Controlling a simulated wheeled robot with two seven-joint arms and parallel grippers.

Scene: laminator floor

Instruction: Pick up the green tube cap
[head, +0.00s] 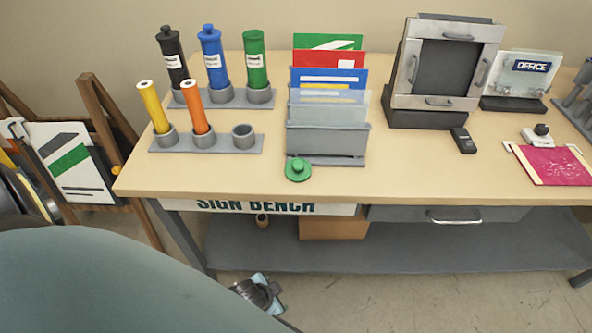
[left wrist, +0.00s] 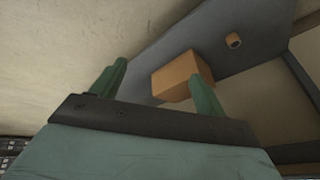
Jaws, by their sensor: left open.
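The green tube cap (head: 298,169) is a round disc with a knob on top. It lies on the bench top near its front edge, just in front of the grey sign holder. The green tube (head: 255,62) stands in the back rack without a cap. My left gripper (head: 257,293) shows low in the head view, below the bench top and well away from the cap. In the left wrist view its two green fingers (left wrist: 158,85) are spread apart with nothing held between them. The cap is not visible in that view. My right gripper is not in view.
The sign holder (head: 328,143) with upright sheets stands right behind the cap. Tube racks (head: 230,143) stand to the left. The bench's front edge (head: 400,203) overhangs a lower shelf (head: 350,256) with a cardboard box (head: 333,228). Bench top right of the cap is clear.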

